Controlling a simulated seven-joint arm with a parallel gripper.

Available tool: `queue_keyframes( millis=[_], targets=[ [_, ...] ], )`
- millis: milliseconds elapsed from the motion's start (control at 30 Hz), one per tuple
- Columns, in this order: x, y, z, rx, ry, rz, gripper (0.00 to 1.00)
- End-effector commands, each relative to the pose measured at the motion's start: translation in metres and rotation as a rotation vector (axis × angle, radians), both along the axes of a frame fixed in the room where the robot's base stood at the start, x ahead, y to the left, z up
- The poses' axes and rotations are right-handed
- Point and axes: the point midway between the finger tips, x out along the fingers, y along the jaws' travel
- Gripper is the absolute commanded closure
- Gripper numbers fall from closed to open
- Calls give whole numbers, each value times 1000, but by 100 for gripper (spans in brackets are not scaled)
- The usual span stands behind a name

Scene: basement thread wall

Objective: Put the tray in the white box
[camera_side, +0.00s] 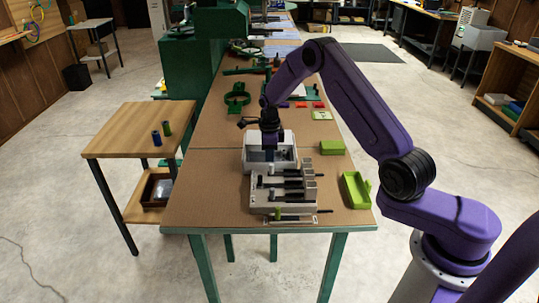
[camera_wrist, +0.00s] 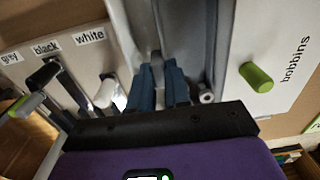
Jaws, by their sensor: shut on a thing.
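The white box (camera_side: 247,166) stands on the long workbench behind the labelled rack, with its open top up. My gripper (camera_side: 269,157) points down into the box. In the wrist view its blue fingers (camera_wrist: 158,88) are closed on a narrow upright grey piece (camera_wrist: 156,62), apparently part of the grey tray (camera_wrist: 195,35). The tray appears to be within the box walls, but my fingers and wrist hide much of it. I cannot tell whether it rests on the box floor.
The rack (camera_side: 284,194) in front bears dark rods and the labels grey, black and white. A green open container (camera_side: 355,190) and a green block (camera_side: 332,147) lie to the right. A green cylinder (camera_wrist: 256,77) is beside the bobbins label. Two bobbins stand on the side table (camera_side: 125,135).

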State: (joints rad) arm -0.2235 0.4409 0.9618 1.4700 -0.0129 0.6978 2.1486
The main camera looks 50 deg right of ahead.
Motion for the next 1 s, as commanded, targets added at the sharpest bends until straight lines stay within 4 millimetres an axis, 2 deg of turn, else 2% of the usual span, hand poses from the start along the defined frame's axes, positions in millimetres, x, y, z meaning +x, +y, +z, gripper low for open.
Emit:
queue_keyframes(
  millis=[67, 100, 167, 200, 667, 1000],
  targets=[
    [0, 0, 0, -1, -1, 0, 100],
    [0, 0, 0, -1, -1, 0, 76],
    [0, 0, 0, -1, -1, 0, 57],
    [0, 0, 0, 0, 0, 0, 53],
    [-2, 3, 2, 3, 9, 3, 53],
    [0, 4, 36, 2, 2, 4, 53]
  ],
)
